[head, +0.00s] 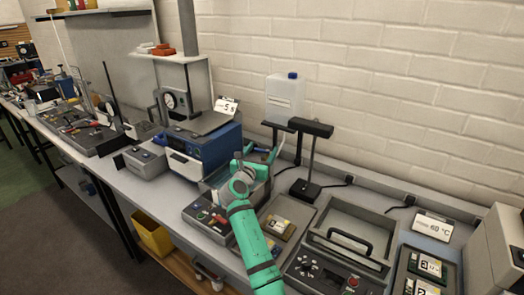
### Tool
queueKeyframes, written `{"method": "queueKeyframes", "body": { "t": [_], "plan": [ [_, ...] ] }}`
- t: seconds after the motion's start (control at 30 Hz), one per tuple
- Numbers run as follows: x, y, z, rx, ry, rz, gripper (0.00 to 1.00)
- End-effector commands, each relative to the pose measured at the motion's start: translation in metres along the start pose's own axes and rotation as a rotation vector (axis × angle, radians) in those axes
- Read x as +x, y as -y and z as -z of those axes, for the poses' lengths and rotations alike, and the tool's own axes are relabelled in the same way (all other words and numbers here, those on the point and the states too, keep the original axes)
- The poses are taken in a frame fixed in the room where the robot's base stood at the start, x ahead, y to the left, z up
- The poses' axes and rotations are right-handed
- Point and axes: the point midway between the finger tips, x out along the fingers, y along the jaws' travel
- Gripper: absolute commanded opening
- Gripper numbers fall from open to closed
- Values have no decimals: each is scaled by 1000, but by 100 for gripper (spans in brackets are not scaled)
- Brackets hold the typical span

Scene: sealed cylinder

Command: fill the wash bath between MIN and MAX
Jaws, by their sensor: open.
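My green arm reaches up from the bottom middle, and my gripper (258,153) is at its end, open. It is over a pale, clear-sided container (214,180) just right of the blue box. The arm hides much of this container, which may be the wash bath; no MIN or MAX marks or liquid level can be made out. A translucent white canister with a blue cap (284,98) stands upright on a small raised support behind and right of my gripper, apart from it. Whether anything lies between the fingers cannot be told.
A blue box (203,150) with a raised grey lid and a "5 s" card stands left of my gripper. A black stand (309,160) rises close on the right. A handled unit (350,245) and a "60 °C" card (434,226) are further right. A yellow bin (152,234) sits below.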

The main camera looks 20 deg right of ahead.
Motion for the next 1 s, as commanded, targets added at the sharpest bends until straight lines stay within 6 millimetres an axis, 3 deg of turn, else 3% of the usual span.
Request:
{"method": "queueKeyframes", "body": {
  "t": [0.4, 0.57, 0.6, 0.77, 1.0],
  "plan": [
    [7, 0, 0, 0, -1, 0, 69],
    [7, 0, 0, 0, -1, 0, 30],
    [7, 0, 0, 0, -1, 0, 27],
    [7, -1, 1, -2, -2, 16, 28],
    [12, -2, 0, -4, -3, 172, 28]
  ]
}}
